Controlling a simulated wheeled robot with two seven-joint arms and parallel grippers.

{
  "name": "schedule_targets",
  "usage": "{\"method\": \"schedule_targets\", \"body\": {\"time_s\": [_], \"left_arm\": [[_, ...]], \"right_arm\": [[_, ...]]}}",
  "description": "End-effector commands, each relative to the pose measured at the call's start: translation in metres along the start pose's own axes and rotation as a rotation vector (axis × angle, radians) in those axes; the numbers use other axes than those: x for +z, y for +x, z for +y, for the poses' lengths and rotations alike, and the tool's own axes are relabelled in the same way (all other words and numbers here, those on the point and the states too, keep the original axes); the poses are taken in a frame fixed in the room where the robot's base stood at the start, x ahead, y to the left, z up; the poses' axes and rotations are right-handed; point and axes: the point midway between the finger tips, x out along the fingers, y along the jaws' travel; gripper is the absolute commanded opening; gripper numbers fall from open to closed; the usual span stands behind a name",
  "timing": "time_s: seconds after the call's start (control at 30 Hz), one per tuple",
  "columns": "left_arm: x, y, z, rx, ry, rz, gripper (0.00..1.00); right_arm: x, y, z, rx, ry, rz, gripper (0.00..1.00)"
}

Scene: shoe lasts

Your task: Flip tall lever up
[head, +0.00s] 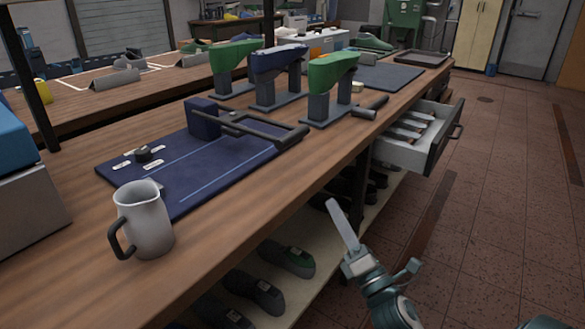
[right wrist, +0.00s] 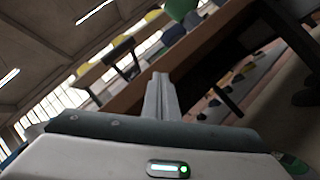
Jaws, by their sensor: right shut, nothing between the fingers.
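A blue block (head: 204,118) stands on a dark blue board (head: 185,172) on the workbench. A black lever frame with a bar handle (head: 290,138) reaches from the block toward the bench's front edge and lies low, nearly level. I cannot tell for sure whether it is the tall lever. My right gripper (head: 335,210) is shut and empty, in front of the bench edge and apart from the lever. Its fingers also show pressed together in the right wrist view (right wrist: 160,92). My left gripper is not in view.
A grey jug (head: 143,220) stands at the board's near end. Green and blue shoe lasts (head: 278,62) stand on posts behind. An open drawer (head: 418,135) juts out to the right. Shoes lie on a lower shelf (head: 318,262). The floor at right is clear.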

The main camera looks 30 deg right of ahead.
Motion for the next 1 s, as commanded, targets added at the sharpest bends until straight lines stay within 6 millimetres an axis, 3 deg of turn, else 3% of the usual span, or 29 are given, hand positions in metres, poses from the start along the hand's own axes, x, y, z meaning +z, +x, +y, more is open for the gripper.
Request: {"method": "schedule_targets", "body": {"time_s": [0.2, 0.4, 0.6, 1.0], "left_arm": [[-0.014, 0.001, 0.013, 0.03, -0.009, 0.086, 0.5], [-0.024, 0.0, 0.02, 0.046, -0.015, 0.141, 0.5], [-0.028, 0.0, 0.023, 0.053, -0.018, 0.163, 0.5], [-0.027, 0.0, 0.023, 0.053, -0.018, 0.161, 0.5]], "right_arm": [[0.006, 0.011, 0.042, 0.248, -0.387, 0.026, 0.0], [0.002, 0.01, 0.061, 0.398, -0.632, 0.042, 0.0], [-0.002, 0.008, 0.067, 0.456, -0.725, 0.048, 0.0], [-0.002, 0.009, 0.068, 0.459, -0.728, 0.048, 0.0]]}}
